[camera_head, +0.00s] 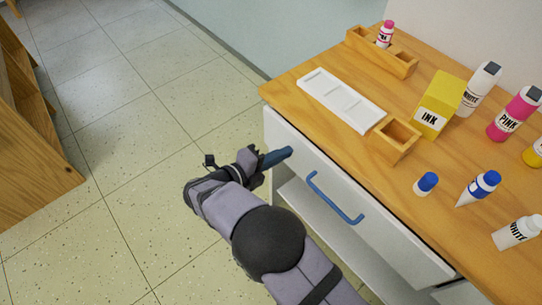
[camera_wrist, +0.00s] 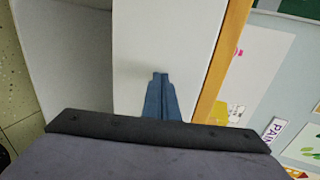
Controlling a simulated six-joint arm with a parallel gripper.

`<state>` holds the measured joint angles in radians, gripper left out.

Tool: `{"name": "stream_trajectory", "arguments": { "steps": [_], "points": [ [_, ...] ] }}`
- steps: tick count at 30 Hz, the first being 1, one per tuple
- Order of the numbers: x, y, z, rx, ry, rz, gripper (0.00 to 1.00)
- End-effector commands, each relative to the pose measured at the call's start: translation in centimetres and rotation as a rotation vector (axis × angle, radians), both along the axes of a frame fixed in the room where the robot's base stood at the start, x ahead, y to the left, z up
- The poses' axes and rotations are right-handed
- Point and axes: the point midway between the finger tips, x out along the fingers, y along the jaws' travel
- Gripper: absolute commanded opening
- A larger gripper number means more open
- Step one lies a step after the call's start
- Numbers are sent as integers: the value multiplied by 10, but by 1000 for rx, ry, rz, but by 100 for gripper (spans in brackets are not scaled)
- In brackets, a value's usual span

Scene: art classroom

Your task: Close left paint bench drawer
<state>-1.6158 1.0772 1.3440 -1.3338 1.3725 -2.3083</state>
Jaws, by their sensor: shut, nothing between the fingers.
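The left paint bench drawer has a white front (camera_head: 380,232) with a blue bar handle (camera_head: 332,203). The front sits close under the edge of the wooden bench top, and none of the drawer's inside shows. My gripper (camera_head: 286,153) is shut and empty, in front of the far left part of the drawer front, to the left of the handle. In the wrist view the shut blue fingertips (camera_wrist: 160,76) point at the white drawer front (camera_wrist: 165,35), with a faint shadow beside them. I cannot tell whether they touch it. The handle is not in the wrist view.
The bench top (camera_head: 310,62) holds a white palette tray (camera_head: 340,99), a yellow ink box (camera_head: 438,104), a wooden box (camera_head: 396,138) and several paint bottles. Open white shelving (camera_head: 300,200) lies below the drawer. A wooden shelf unit (camera_head: 30,140) stands left, with clear floor between.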

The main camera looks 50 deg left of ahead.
Motion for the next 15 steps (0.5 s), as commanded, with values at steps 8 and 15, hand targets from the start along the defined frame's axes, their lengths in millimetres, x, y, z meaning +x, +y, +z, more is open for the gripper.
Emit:
{"name": "stream_trajectory", "arguments": {
  "steps": [8,15],
  "points": [
    [28,0,0,1,-1,-1,0],
    [29,0,0,0,-2,-2,0]
  ]
}}
